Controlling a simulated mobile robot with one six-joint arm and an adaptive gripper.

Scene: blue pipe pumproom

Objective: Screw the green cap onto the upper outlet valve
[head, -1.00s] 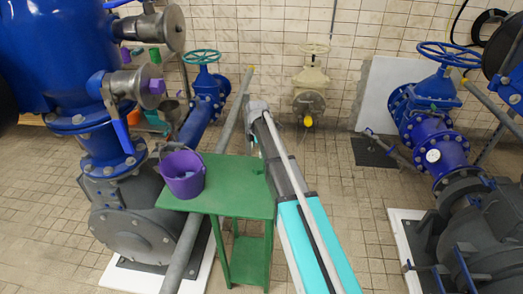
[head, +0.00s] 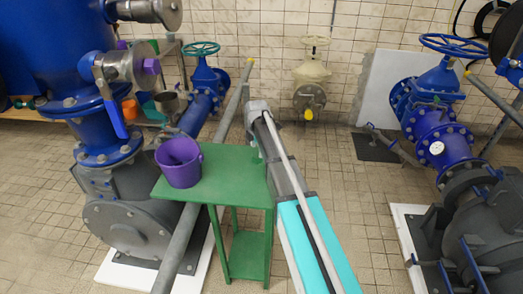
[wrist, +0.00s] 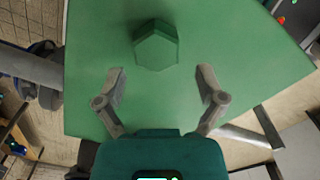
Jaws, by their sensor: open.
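A green hexagonal cap (wrist: 156,44) lies on the green table (wrist: 95,85) in the wrist view. My gripper (wrist: 162,86) is open and empty. Its two fingers are spread just short of the cap, with the cap ahead of the gap between them. In the head view my arm reaches over the table (head: 238,192), and I cannot make out the cap there. The upper outlet valve (head: 145,10) is grey metal, at the upper left on the blue tank, partly cut off by the top edge. No cap shows on its visible end.
A lower valve with a purple cap (head: 151,66) and a blue lever (head: 112,105) is below the upper one. A purple bucket (head: 180,163) stands on the table's left side. A grey pipe (head: 185,240) slants past the table. Blue pipework (head: 437,148) stands at the right.

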